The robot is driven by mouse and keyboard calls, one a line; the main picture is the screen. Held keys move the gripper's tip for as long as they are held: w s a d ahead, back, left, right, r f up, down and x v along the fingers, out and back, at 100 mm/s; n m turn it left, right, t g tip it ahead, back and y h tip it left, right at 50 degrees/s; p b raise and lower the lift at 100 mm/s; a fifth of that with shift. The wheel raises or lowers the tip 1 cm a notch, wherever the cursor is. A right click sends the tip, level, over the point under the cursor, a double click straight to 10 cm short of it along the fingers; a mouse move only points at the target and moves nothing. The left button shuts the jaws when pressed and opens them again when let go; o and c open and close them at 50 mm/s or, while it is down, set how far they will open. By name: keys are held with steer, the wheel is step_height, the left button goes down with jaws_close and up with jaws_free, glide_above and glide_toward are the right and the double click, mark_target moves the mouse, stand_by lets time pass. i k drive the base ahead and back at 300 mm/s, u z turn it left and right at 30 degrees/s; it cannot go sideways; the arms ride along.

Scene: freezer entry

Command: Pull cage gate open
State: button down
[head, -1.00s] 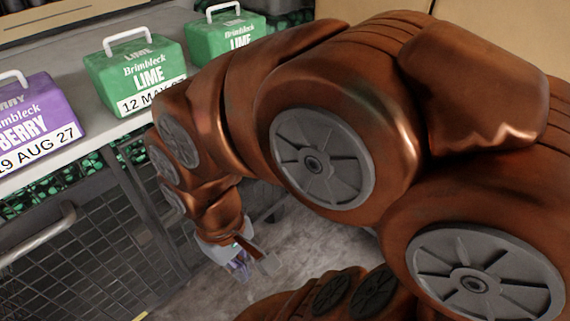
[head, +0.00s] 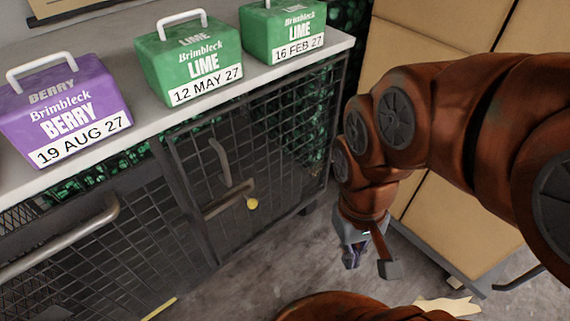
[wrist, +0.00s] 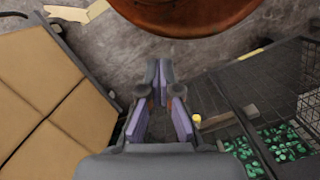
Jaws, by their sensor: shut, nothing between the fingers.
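The cage gate (head: 270,140) is a dark wire-mesh door under the counter in the head view. It looks flush with the cage front. It carries a curved upright handle (head: 221,163) and a latch lever (head: 228,198) with a yellow knob (head: 252,203). In the wrist view the knob (wrist: 197,120) shows just right of the fingers, with mesh (wrist: 265,70) beyond. My gripper (head: 366,258) points down over the floor, right of the gate and apart from its handle. It is shut and empty; its fingers (wrist: 159,85) also show in the wrist view.
Two green lime boxes (head: 190,65) (head: 284,35) and a purple berry box (head: 65,115) stand on the counter (head: 160,118). A second cage with a long handle (head: 60,245) is left. Stacked cardboard boxes (head: 425,60) stand right. Grey floor (head: 300,260) is clear between.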

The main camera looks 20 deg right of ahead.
mark_target(226, 176)
steer(key=k, duration=1.3)
steer(key=u, duration=0.65)
steer(key=i, duration=1.1)
steer(key=z, duration=0.4)
